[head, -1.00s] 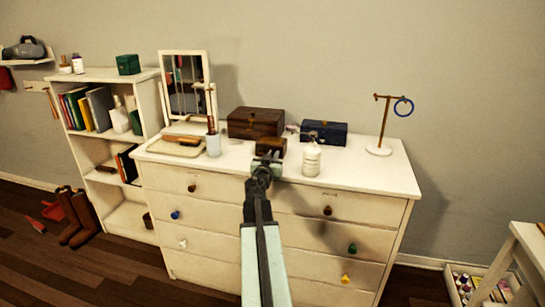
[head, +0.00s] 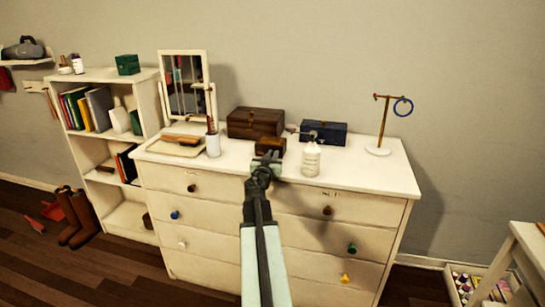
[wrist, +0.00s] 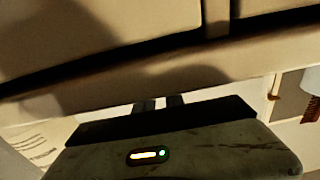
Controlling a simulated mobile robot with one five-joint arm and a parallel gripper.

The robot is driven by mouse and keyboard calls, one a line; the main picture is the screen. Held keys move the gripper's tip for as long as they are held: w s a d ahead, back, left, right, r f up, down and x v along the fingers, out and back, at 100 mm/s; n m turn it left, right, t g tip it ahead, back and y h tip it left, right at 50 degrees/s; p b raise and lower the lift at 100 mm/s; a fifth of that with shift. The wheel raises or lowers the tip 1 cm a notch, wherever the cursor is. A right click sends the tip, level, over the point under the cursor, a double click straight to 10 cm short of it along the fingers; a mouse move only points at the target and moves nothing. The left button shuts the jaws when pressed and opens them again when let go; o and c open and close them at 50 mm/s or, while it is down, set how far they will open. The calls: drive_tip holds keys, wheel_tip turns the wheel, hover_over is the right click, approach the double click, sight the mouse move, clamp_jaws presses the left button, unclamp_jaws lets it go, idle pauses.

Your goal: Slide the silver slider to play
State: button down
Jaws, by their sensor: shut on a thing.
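A small brown wooden box (head: 270,146) stands on the white dresser top (head: 375,170), in front of a larger dark wooden box. My gripper (head: 266,159) is at the near side of this small box. In the wrist view its two dark fingers (wrist: 159,103) are close together, with their tips hidden behind my gripper's body. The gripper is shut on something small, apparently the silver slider. The slider itself is hidden, and I cannot make out its position or any play mark.
A white bottle (head: 311,159) stands just right of my gripper. A cup with brushes (head: 213,144) and a mirror (head: 186,85) are to the left. The larger wooden box (head: 255,122) and a blue box (head: 324,132) stand behind. The dresser's right front is clear.

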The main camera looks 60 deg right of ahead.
idle(0.3)
drive_tip(key=shift+s+d, duration=0.3)
drive_tip(key=shift+s, duration=0.6)
drive_tip(key=c, duration=1.4)
unclamp_jaws()
drive_tip(key=shift+a, duration=0.1)
drive_tip(key=v, duration=0.7)
drive_tip(key=shift+s+a, duration=0.1)
drive_tip(key=shift+a, duration=0.25)
drive_tip(key=shift+d, duration=0.1)
